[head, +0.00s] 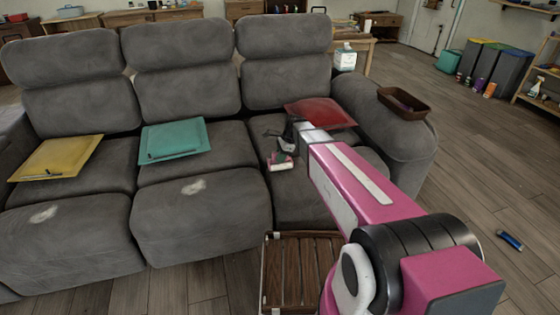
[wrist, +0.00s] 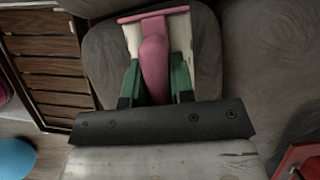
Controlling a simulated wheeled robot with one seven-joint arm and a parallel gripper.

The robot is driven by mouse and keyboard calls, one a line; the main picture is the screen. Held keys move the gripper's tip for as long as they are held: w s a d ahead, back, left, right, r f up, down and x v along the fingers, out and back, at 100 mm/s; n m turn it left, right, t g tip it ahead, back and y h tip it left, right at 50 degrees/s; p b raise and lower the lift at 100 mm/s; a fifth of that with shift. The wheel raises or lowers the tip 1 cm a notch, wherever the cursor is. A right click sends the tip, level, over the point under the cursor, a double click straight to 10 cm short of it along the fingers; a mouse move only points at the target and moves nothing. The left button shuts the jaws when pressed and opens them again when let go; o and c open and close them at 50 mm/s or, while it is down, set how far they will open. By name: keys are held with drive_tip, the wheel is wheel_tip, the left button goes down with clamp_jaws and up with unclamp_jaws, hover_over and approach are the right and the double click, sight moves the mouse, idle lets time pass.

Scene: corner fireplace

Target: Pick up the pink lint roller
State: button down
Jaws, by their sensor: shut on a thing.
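The pink lint roller (wrist: 155,60) has a pink handle and a pale roller head, and it lies between the fingers of my gripper (wrist: 157,82) in the wrist view. The green-padded fingers are shut on its handle. In the head view my gripper (head: 284,142) is over the right seat of the grey sofa, with the lint roller (head: 281,163) at its end. I cannot tell for certain whether the roller touches the seat. My pink arm hides part of that seat.
A red tray (head: 325,113) lies at the back of the right seat. A teal tray (head: 190,137) and a yellow tray (head: 62,155) lie on the other seats. A brown tray (head: 403,101) sits on the armrest. A slatted wooden crate (head: 300,270) stands before the sofa.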

drive_tip(key=shift+r, duration=0.5)
drive_tip(key=r, duration=0.2)
drive_tip(key=s+r, duration=0.1)
drive_tip(key=shift+r, duration=0.35)
drive_tip(key=s+a+r, duration=0.1)
drive_tip(key=s+r, duration=0.5)
drive_tip(key=s, duration=0.4)
drive_tip(key=shift+s+r, duration=0.15)
drive_tip(key=shift+s, duration=0.15)
drive_tip(key=c, duration=1.8)
unclamp_jaws()
drive_tip(key=shift+d, duration=0.1)
